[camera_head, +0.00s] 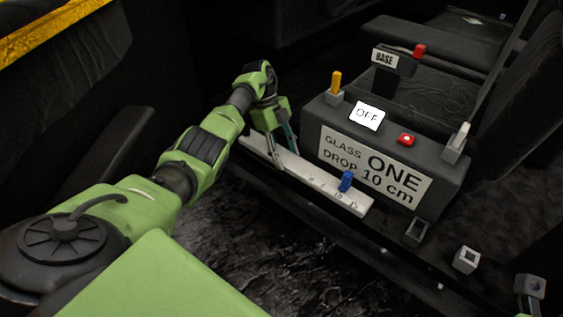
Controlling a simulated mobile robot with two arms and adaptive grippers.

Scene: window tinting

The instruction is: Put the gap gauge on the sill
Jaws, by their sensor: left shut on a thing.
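My left gripper (284,157) points down over the far left part of a long pale strip in front of a dark control box. Its jaws are closed on a slim teal piece (291,136), mostly hidden by the fingers; I cannot tell for certain that it is the gap gauge. The pale strip (314,178) has scale marks and numbers at its near right end, with a blue slider (346,181) standing there. I cannot tell whether the teal piece touches the strip. No part is clearly recognisable as the sill. My right gripper is not seen.
The control box (443,179) carries a "GLASS ONE DROP 10 cm" label, an "OFF" display (367,115), a yellow lever (336,82) and a red button (406,139). A "BASE" sign (384,58) stands behind. Small grey sockets (466,260) lie at right. Dark seats surround this.

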